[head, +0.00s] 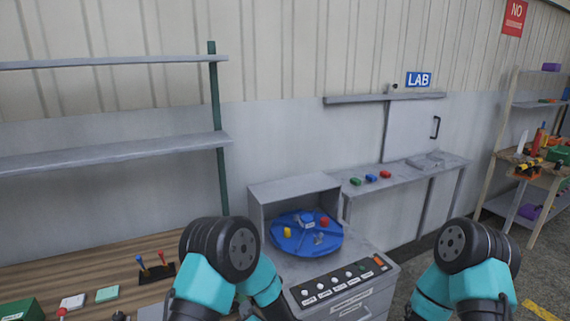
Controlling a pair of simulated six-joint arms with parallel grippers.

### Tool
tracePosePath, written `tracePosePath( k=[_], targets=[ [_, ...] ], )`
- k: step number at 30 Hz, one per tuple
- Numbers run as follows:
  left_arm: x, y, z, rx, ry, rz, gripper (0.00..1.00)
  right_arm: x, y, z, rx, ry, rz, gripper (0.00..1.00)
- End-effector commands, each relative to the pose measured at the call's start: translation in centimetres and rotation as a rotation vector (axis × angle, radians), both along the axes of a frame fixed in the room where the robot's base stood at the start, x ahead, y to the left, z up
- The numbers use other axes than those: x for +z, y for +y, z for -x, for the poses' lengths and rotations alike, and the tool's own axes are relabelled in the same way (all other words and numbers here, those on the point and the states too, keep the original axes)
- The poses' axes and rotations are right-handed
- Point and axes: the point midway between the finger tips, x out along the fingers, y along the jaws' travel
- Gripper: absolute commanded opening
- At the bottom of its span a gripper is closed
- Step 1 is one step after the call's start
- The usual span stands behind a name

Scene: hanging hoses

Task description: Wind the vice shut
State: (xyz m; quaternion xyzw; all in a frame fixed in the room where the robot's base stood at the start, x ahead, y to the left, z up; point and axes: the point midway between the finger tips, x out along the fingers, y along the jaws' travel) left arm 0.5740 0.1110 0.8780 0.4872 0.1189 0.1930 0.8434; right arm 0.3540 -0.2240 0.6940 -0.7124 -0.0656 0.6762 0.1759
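I cannot make out a vice in the head view. My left arm comes in at the bottom middle, in front of the wooden bench (60,268) and the grey cabinet. Only a small dark part of what seems to be my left gripper (243,307) shows at the bottom edge, mostly hidden by the arm, so its fingers cannot be read. My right arm is at the bottom right, and its gripper is out of the picture.
A blue turntable (306,241) with small coloured pieces sits on a grey cabinet with a knob panel (340,285). Two levers (155,268), a green box (18,310) and small pads are on the bench. A grey shelf (110,155) hangs above. Wooden shelving (515,157) stands far right.

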Motion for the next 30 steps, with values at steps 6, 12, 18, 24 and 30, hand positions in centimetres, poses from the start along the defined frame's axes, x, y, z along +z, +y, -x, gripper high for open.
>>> tracePosePath(
  k=[6, 12, 18, 24, 30],
  targets=[
    [0.5, -1.4, 1.5, -0.014, -0.014, 0.001, 0.00, 0.0, 0.0, 0.0, 0.000, 0.000, 0.000, 0.73],
    [0.5, -2.3, 3.3, -0.014, -0.014, 0.000, 0.00, 0.0, 0.0, 0.0, 0.000, 0.000, 0.000, 0.73],
    [0.5, -2.6, 4.3, -0.011, -0.014, -0.001, 0.00, 0.0, 0.0, 0.0, 0.000, 0.000, 0.000, 0.73],
    [0.5, -2.6, 4.3, -0.010, -0.014, -0.001, 0.00, 0.0, 0.0, 0.0, 0.000, 0.000, 0.000, 0.73],
    [1.4, -2.1, 4.9, -0.010, -0.015, -0.002, 0.00, 0.0, 0.0, 0.0, 0.000, 0.000, 0.000, 0.73]
  ],
)
